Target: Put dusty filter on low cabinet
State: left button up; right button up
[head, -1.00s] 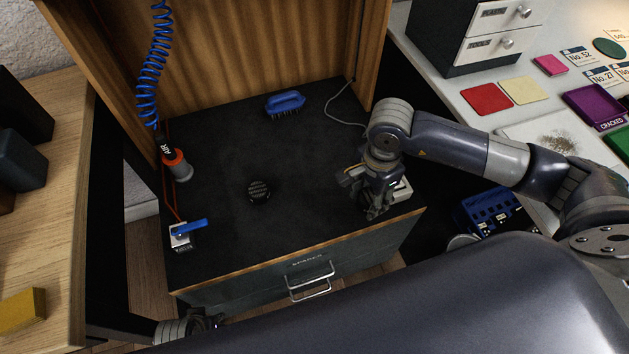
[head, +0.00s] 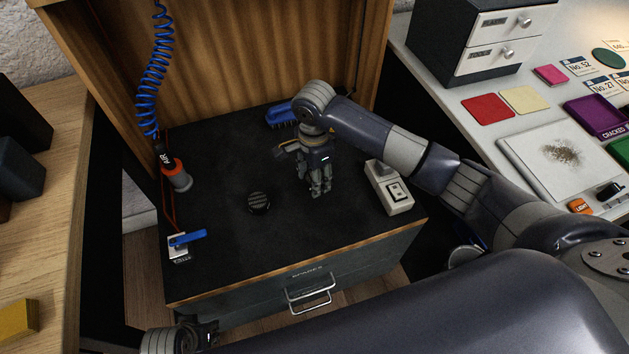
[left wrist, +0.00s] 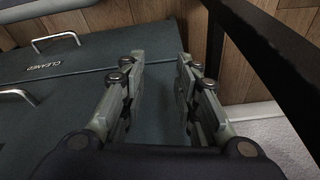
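A small round black ribbed piece (head: 258,203), which looks like the filter, lies on the dark top of the low cabinet (head: 225,255), left of its middle. I cannot make out dust on it. My right gripper (head: 320,193) points down over the cabinet top, to the right of the ribbed piece and apart from it. Its fingers look close together, with nothing visible between them. My left gripper (head: 212,330) is low in front of the cabinet, mostly hidden. In the left wrist view it (left wrist: 160,85) is open and empty, facing drawer fronts.
A blue brush (head: 281,115) lies at the back of the cabinet top. A white switch box (head: 389,188) stands at its right edge. An air nozzle (head: 178,178) and a blue-handled valve (head: 186,240) are at its left. A drawer labelled CLEANED (left wrist: 75,62) has a metal handle.

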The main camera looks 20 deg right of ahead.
notch_tip(320, 180, down, 2)
jog(key=shift+f, duration=0.1)
pick_arm(q)
jog(key=shift+w+r, duration=0.15)
jog(key=shift+r, duration=0.45)
pick_arm(e)
jog(key=shift+f, duration=0.1)
jog(key=o, duration=1)
pick_arm(q)
jog(key=shift+r, duration=0.4)
notch_tip(320, 180, down, 6)
jog(key=s+p, duration=0.1)
jog(key=shift+s, duration=0.15)
pick_arm(e)
notch_tip(320, 180, up, 12)
jog(key=shift+r, duration=0.15)
